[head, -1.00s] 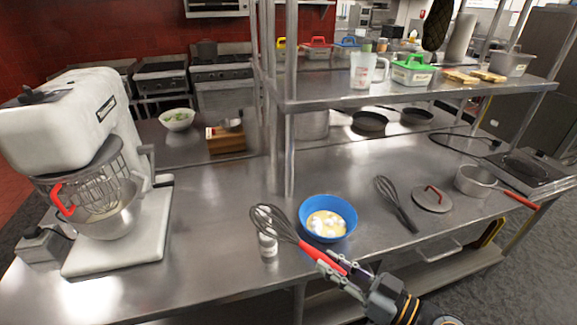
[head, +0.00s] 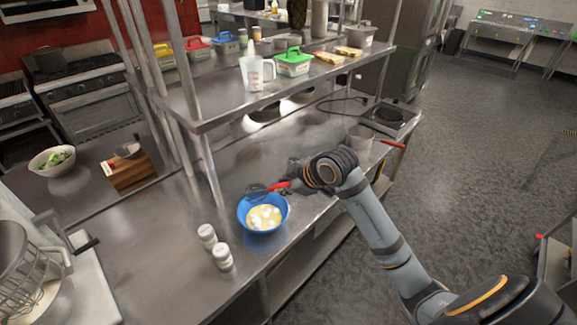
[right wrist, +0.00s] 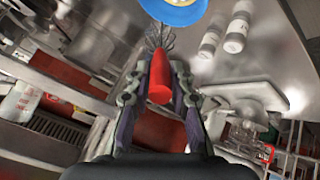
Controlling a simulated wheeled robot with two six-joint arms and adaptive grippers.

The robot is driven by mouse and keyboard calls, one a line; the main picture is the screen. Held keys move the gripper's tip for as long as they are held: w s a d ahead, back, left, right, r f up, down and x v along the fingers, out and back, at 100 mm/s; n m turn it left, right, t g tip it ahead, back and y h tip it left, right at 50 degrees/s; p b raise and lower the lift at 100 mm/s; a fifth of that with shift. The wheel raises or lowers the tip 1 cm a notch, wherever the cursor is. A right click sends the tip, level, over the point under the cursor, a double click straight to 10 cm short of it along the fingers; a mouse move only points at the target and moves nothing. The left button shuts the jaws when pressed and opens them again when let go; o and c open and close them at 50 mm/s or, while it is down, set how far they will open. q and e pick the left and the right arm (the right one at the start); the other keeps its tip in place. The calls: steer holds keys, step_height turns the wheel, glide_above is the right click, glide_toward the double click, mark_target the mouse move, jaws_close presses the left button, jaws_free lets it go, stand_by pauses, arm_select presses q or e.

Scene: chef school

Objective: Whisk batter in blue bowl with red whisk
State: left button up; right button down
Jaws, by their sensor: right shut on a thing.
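The blue bowl (head: 241,219) stands upright on the steel counter, with pale yellow batter and white lumps (head: 264,217) inside. My right gripper (head: 296,184) is shut on the handle of the red whisk (head: 279,187), to the bowl's upper right. The whisk's wire head (head: 256,191) overlaps the bowl's far rim; I cannot tell whether it is above or behind it. In the right wrist view the red handle (right wrist: 160,78) lies between the fingers, wires pointing towards the blue bowl (right wrist: 174,12). My left gripper is not in view.
Two white shakers (head: 221,257) stand left of the bowl. A stand mixer (head: 30,270) is at the lower left. A shelf (head: 215,108) on metal posts overhangs the back. A pot (head: 360,138) with a red handle sits beyond my right arm.

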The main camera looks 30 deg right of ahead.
arm_select(q)
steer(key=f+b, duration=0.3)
steer(key=b, duration=0.1)
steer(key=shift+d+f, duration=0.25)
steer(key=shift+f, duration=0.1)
arm_select(e)
step_height(320, 180, down, 11)
steer(key=d, duration=0.2)
steer(key=shift+w+r+m+h, duration=0.2)
steer(key=shift+w+m+h, duration=0.1)
steer(key=shift+h, duration=0.1)
steer(key=shift+a, duration=0.1)
